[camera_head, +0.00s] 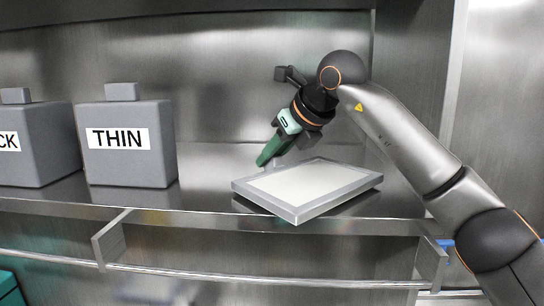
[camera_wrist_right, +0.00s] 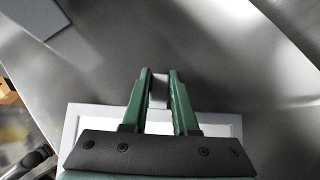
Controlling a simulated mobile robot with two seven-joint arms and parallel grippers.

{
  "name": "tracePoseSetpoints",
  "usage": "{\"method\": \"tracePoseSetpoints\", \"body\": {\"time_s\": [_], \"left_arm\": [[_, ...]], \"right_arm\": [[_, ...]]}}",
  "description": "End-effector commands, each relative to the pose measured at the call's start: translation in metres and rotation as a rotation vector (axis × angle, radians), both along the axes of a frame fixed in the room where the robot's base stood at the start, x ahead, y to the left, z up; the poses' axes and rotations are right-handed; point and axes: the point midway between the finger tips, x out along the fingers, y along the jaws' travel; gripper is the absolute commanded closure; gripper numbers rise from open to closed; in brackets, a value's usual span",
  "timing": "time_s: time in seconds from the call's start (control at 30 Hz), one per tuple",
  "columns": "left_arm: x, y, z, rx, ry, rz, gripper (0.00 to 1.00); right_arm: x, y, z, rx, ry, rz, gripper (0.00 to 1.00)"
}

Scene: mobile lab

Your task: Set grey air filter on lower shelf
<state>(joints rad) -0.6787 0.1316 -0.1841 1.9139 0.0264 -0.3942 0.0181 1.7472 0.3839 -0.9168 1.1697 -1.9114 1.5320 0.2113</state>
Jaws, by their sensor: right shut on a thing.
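The grey air filter (camera_head: 307,187) is a flat framed panel with a pale face. In the head view it is over the front part of the metal shelf (camera_head: 205,190), its near edge close to the shelf's front edge. A dark reflection shows under it; I cannot tell whether it touches the shelf. My right gripper (camera_head: 266,160) reaches down at the filter's far left side. In the right wrist view the green fingers (camera_wrist_right: 159,88) are shut on a small grey tab, with the filter's pale panel (camera_wrist_right: 90,115) below. My left gripper is not in view.
A grey container labelled THIN (camera_head: 127,160) stands on the shelf left of the filter, with another grey container (camera_head: 40,145) at the far left. A metal rail (camera_head: 240,276) runs below the shelf front. Bare shelf lies between the THIN container and the filter.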

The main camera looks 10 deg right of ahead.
Motion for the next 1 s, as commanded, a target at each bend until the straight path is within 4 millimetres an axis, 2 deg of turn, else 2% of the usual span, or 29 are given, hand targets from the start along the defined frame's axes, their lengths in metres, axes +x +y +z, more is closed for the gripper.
{"method": "tracePoseSetpoints", "body": {"time_s": [0.47,0.5,0.7,0.73,1.0], "left_arm": [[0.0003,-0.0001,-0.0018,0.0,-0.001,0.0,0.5],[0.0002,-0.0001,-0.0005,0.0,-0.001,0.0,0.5],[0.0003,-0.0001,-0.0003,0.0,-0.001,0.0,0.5],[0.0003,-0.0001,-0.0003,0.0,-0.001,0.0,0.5],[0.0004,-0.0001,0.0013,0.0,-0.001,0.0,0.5]], "right_arm": [[-0.0006,0.0001,-0.0103,0.001,-0.001,-0.001,1.0],[-0.0006,0.0001,-0.0091,0.001,-0.001,-0.001,0.69],[-0.0006,0.0002,-0.0089,0.001,-0.001,-0.001,0.46],[-0.0006,0.0002,-0.0089,0.001,-0.001,-0.001,0.43],[-0.0007,0.0003,-0.0066,0.001,-0.001,-0.001,0.43]]}}
